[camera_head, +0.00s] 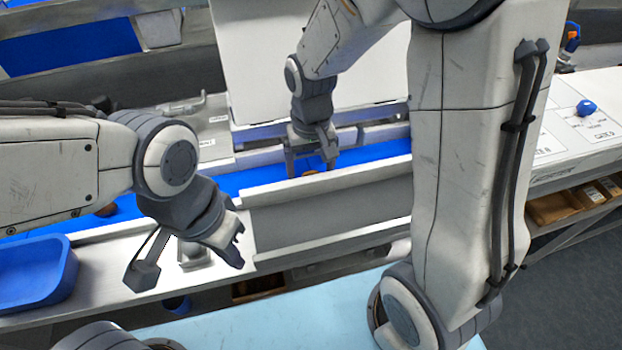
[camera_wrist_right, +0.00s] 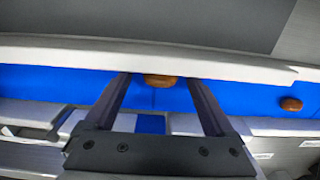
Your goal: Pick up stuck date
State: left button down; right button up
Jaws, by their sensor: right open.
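A brown date (camera_head: 310,172) lies on the blue belt (camera_head: 262,180), close to the metal side rail (camera_head: 330,180). In the right wrist view the date (camera_wrist_right: 160,81) is between my two fingers, with its upper part hidden by the rail's edge (camera_wrist_right: 120,50). My right gripper (camera_head: 311,163) is open and reaches down over the belt around the date; I cannot tell whether the fingers touch it. My left gripper (camera_head: 190,262) is open and empty, with fingers wide apart, in front of the rail near a small metal fixture (camera_head: 192,252).
Another date (camera_wrist_right: 290,104) lies on the belt at the right of the wrist view. A further brown date (camera_head: 107,210) shows beside my left arm. A blue tray (camera_head: 38,272) stands at the left. A white panel (camera_head: 265,60) rises behind the belt.

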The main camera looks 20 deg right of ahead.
jog(key=c, duration=1)
jog(key=shift+r, duration=0.15)
